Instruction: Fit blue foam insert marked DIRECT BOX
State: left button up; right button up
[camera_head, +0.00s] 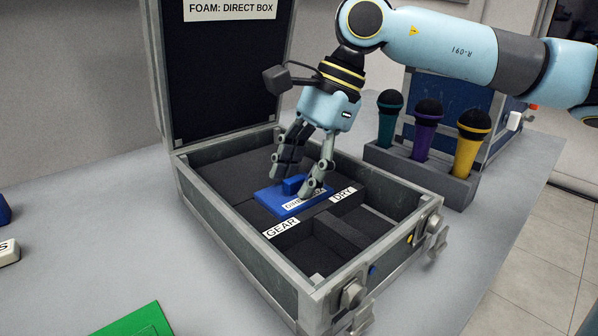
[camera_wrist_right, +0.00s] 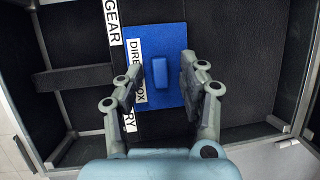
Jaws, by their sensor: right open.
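The blue foam insert (camera_head: 268,199) lies flat inside the open case (camera_head: 247,254), in the rear part of its dark foam interior. Its white label is partly covered in the head view; in the right wrist view the insert (camera_wrist_right: 171,38) shows a label reading "DIRECT BOX", partly hidden by a finger. A raised blue block (camera_wrist_right: 160,72) stands on its middle. My right gripper (camera_head: 303,193) is open, its fingers on either side of the block with gaps visible in the wrist view. I cannot tell whether the fingertips touch the insert. My left gripper is not in view.
The case lid (camera_head: 224,80) stands open, with a "FOAM: DIRECT BOX" sign (camera_head: 230,10). "GEAR" (camera_head: 281,228) and "DRY" (camera_head: 343,194) labels mark a divider. A rack (camera_head: 421,174) with three microphones stands right of the case. A green piece (camera_head: 131,320) lies in front.

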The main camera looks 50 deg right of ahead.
jog(key=shift+r, duration=0.1)
notch_tip(320, 180, up, 10)
dwell(0.4)
